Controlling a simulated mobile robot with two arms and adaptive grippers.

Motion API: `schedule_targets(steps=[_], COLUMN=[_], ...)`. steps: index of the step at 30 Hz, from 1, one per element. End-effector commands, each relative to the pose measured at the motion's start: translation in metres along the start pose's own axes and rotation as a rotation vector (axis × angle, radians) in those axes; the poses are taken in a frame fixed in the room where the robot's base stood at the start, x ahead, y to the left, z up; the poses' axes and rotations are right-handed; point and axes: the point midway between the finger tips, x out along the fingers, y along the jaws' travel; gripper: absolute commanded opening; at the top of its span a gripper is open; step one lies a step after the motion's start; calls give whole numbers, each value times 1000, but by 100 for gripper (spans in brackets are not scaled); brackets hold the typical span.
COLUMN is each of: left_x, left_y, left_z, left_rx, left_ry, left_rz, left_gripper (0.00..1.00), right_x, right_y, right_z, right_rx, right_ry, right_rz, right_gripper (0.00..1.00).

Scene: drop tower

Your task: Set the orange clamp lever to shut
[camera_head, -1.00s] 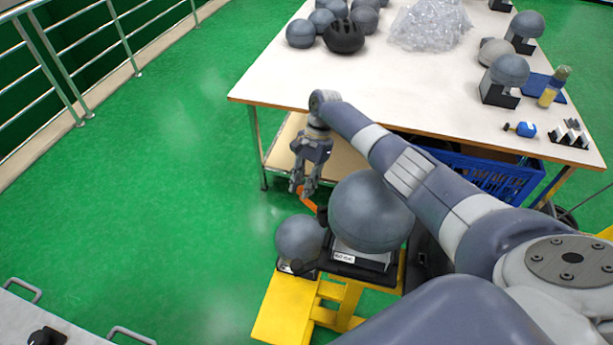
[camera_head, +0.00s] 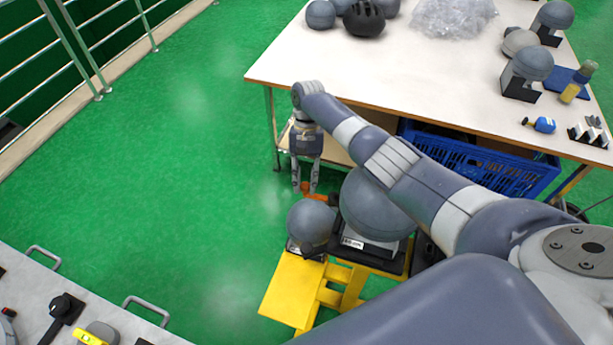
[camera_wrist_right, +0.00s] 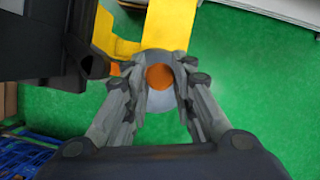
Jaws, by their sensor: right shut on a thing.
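The orange clamp lever (camera_head: 317,196) shows as a small strip beside the fingertips of my right gripper (camera_head: 305,189), behind the two grey balls on the yellow stand. In the right wrist view the orange end of the lever (camera_wrist_right: 160,76) sits between the fingertips of my right gripper (camera_wrist_right: 163,62), which is shut on it. The fingers stay some way apart with the lever between them. The smaller grey ball (camera_head: 311,222) lies just in front of it. The lever's pivot and clamp are mostly hidden. My left gripper is not in view.
The larger grey ball (camera_head: 375,205) sits on a black, labelled mount close to the right. The yellow stand (camera_head: 292,287) is below. A white table (camera_head: 400,85) and a blue crate (camera_head: 480,165) lie beyond. Green floor is free to the left.

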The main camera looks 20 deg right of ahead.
Motion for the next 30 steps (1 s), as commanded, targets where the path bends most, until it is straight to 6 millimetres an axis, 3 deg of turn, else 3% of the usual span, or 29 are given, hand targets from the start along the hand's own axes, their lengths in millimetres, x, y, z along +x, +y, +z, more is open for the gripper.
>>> schedule_targets(steps=[14,15,17,26,30], left_x=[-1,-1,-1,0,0], left_y=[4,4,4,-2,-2], left_z=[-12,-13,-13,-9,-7], left_rx=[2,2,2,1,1], left_ry=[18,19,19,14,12], left_rz=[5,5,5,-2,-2], left_gripper=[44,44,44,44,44], right_x=[0,0,0,0,-10], right_y=[0,0,0,0,-1], right_z=[1,1,1,1,0], right_rx=[-11,-11,-11,-10,-11], right_ry=[-2,-2,-1,0,1], right_rz=[4,4,4,4,3], right_gripper=[0,33,43,43,43])
